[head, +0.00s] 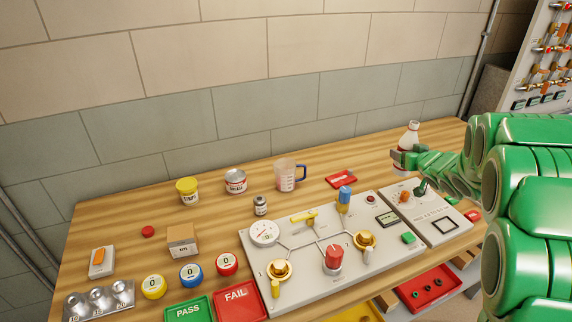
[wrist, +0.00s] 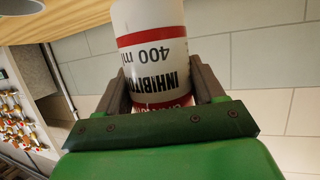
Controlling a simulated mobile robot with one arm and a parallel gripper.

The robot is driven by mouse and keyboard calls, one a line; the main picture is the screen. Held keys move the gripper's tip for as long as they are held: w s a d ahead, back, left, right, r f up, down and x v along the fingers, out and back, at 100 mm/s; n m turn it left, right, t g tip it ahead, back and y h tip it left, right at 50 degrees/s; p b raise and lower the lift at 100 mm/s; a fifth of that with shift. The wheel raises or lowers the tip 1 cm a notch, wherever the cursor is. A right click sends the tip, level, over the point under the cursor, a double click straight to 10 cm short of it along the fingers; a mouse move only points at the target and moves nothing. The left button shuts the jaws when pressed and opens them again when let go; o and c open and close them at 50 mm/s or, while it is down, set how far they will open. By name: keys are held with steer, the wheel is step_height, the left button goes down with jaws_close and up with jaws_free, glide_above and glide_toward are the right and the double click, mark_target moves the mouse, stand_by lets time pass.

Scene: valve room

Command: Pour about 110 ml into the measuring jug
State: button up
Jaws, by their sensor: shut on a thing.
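The measuring jug (head: 285,176) is clear with a dark blue handle and red marks. It stands upright at the back middle of the bench. A white bottle with red bands (head: 409,136) is at the back right, left of my green arm. In the wrist view the bottle (wrist: 155,47) reads "INHIBIT…" and "400 ml", and its print appears upside down. My gripper (head: 398,157) is shut on the bottle, with one dark finger on each side of it in the wrist view (wrist: 166,88). The bottle looks near upright in the head view. Its base is partly hidden by the gripper.
A red tray-like item (head: 341,179) lies between jug and bottle. A tin (head: 235,181), a yellow-lidded tub (head: 188,190) and a small vial (head: 260,205) stand near the jug.

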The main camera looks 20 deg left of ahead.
steer(key=a+f+n+g+y, duration=0.2)
steer(key=a+n+g, duration=0.2)
steer(key=a, duration=0.6)
steer(key=s+a+f+n+g+y, duration=0.1)
steer(key=a+n+g, duration=0.3)
steer(key=a, duration=0.7)
steer(key=a+f+n+g+y, duration=0.3)
steer(key=a+y, duration=0.1)
steer(key=a, duration=0.7)
steer(key=shift+s+a+f+n+g, duration=0.1)
steer(key=shift+s+n+g, duration=0.1)
steer(key=shift+n+g, duration=0.2)
steer(key=shift+s+a+f+g, duration=0.3)
steer(key=shift+a+f, duration=0.15)
steer(key=shift+a, duration=0.2)
steer(key=shift+w+d+n, duration=0.1)
steer(key=shift+n, duration=0.3)
